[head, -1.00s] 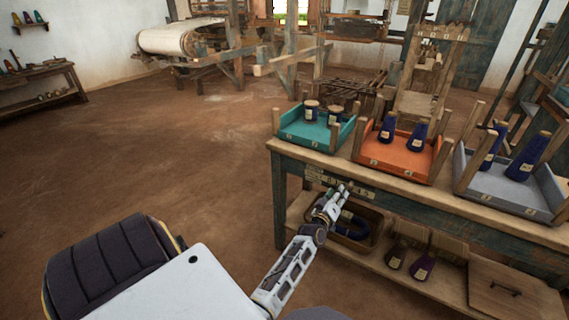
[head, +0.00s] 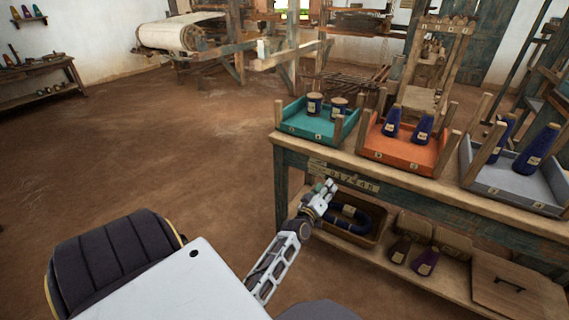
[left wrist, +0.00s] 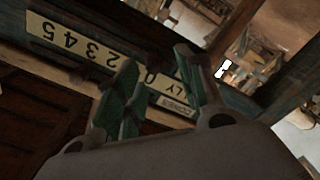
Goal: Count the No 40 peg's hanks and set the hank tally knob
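The tally strip (head: 358,183), a pale plate with a row of numbers, is on the front edge of the bench. It also shows upside down in the left wrist view (left wrist: 70,37), with 5, 4, 3, 2 readable. My left gripper (head: 329,184) is in front of the strip's left part. In the left wrist view its two green fingers (left wrist: 156,62) stand apart, with nothing visibly held, over the strip's lettered end. I cannot make out the knob; the fingers hide part of the strip. I cannot identify the No 40 peg or its hanks. My right gripper is not in view.
Teal (head: 300,129), orange (head: 385,150) and grey (head: 500,193) trays with cones stand on the bench (head: 430,192). Below, the shelf holds a bin with a dark blue coil (head: 352,219), purple cones and a lidded wooden box (head: 510,288). Open floor lies left.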

